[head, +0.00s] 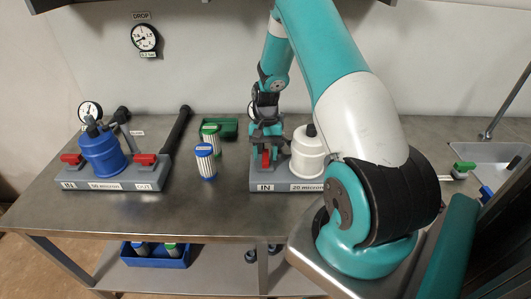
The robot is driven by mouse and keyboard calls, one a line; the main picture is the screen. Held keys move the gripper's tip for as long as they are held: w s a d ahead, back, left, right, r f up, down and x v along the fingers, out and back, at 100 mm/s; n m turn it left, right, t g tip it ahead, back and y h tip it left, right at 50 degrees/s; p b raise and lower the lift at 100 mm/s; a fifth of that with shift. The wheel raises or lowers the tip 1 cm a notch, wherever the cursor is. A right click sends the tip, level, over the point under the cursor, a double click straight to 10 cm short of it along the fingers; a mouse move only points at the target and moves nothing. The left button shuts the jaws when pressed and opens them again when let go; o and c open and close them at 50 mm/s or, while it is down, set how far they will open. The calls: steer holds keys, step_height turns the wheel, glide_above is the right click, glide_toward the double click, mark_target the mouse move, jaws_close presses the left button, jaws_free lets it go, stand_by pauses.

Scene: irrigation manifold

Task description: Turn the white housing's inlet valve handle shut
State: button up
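The white housing (308,157) with a black cap stands on a grey base (284,186) labelled "IN" and "20 micron". Its red inlet valve handle (265,158) shows above the "IN" label, left of the housing. My gripper (266,147) points down right at this handle, with its fingers over or beside it. The fingers partly hide the handle, and I cannot tell whether they are closed on it. The outlet side of the base is hidden behind my arm.
A blue housing (102,153) with red handles (144,160) stands on another base at left. Two filter cartridges (205,162) (211,138) and a green tray (222,127) stand between the bases. A sink (485,152) is at right. The front bench strip is clear.

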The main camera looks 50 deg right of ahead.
steer(key=shift+r, duration=0.1)
steer(key=b+v, duration=0.1)
steer(key=v, duration=1.6)
steer(key=shift+w+b, duration=0.15)
steer(key=shift+b, duration=0.25)
steer(key=shift+d, duration=0.1)
